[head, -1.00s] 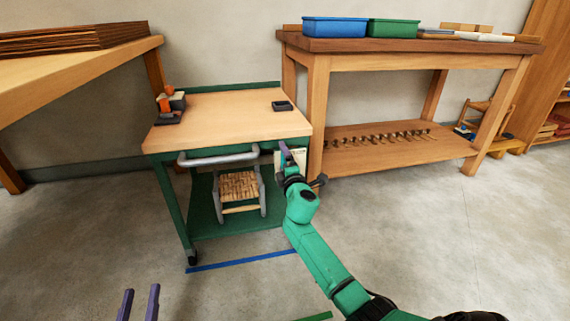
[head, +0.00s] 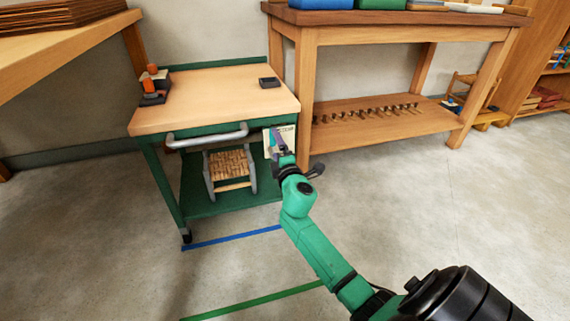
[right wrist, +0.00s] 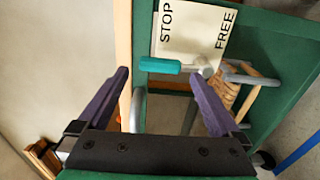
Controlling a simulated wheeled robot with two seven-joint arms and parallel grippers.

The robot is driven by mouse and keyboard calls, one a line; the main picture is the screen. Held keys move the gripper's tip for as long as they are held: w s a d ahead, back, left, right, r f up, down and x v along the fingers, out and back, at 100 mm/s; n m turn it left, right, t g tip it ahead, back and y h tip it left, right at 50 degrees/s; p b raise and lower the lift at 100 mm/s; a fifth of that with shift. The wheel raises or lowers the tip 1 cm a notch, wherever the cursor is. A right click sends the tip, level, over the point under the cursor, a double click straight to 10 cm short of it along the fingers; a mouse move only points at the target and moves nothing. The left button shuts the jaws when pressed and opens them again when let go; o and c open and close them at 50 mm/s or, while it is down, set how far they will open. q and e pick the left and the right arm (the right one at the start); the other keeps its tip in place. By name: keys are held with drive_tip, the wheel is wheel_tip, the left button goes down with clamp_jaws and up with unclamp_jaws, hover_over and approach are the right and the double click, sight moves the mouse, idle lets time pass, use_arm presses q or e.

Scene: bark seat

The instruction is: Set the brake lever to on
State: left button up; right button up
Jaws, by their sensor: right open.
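The brake lever shows in the right wrist view with a teal handle (right wrist: 160,65) and a grey pivot. It lies across a pale plate (right wrist: 192,38) marked STOP and FREE, with its handle on the STOP side. The plate is on the green cart's side and shows partly in the head view (head: 287,136). My right gripper (right wrist: 159,75) is open, its purple fingers spread on either side of the handle's line. In the head view my right gripper (head: 277,142) is in front of the plate; contact with the lever cannot be told. My left gripper is out of view.
The cart's wooden top (head: 215,95) holds an orange and grey device (head: 153,86) and a small black tray (head: 269,83). A grey push handle (head: 208,136) runs along its front. A workbench (head: 390,135) stands close right. The floor in front is open.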

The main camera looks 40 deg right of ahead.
drive_tip(key=v, duration=0.9)
drive_tip(key=shift+p, duration=0.45)
drive_tip(key=shift+w, duration=0.1)
